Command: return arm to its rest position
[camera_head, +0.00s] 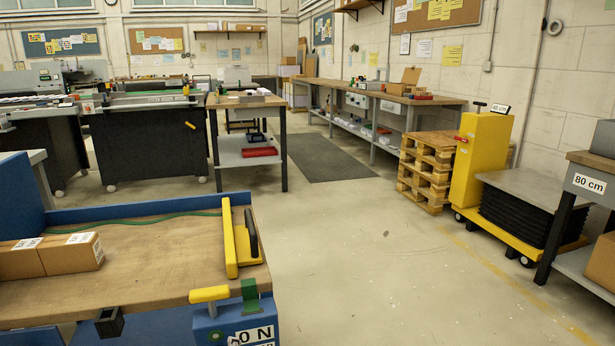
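Neither of my grippers can be made out in the head view, and no arm of mine is clearly seen. The wooden-topped workbench (150,262) with blue sides stands at the lower left. On it lie brown cardboard boxes (72,253) with white labels at the left. A yellow bar with a yellow base (232,245) stands at its right end. A yellow handle (209,294) sits on a blue unit (212,322) at the front corner, above a sign that is partly cut off.
Open concrete floor (370,250) fills the middle. A yellow lift cart (482,160), stacked wooden pallets (427,170) and a side table (594,160) marked 80 cm stand at the right. A long bench (360,92) and a smaller table (249,140) are farther back.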

